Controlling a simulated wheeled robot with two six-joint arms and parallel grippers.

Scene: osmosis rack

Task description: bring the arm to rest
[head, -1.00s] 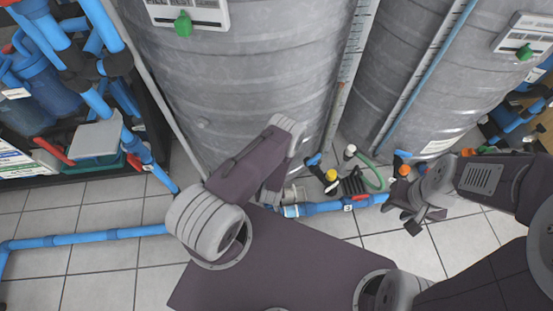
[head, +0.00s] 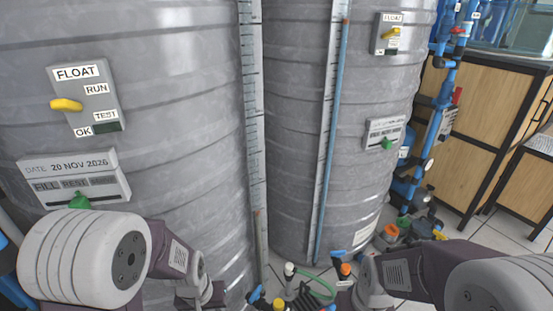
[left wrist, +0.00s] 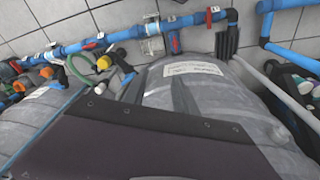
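In the head view my left arm comes in at the lower left, bent at a large pale joint. Its gripper end (head: 200,294) shows small and dark at the bottom edge, in front of the left tank (head: 170,100). The fingers are too small and cut off to tell if they are open. My right arm comes in at the lower right and ends near the bottom edge, in front of the right tank (head: 290,120); its fingers cannot be made out. In the left wrist view a dark link of mine fills the bottom, and no fingers or held object can be made out.
The left tank carries a float box (head: 88,97) with a yellow lever and a dated panel (head: 75,180) with a green knob, close above my left arm. Blue pipes (left wrist: 130,35) run along the tiled floor. Wooden cabinets (head: 478,125) stand at the right.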

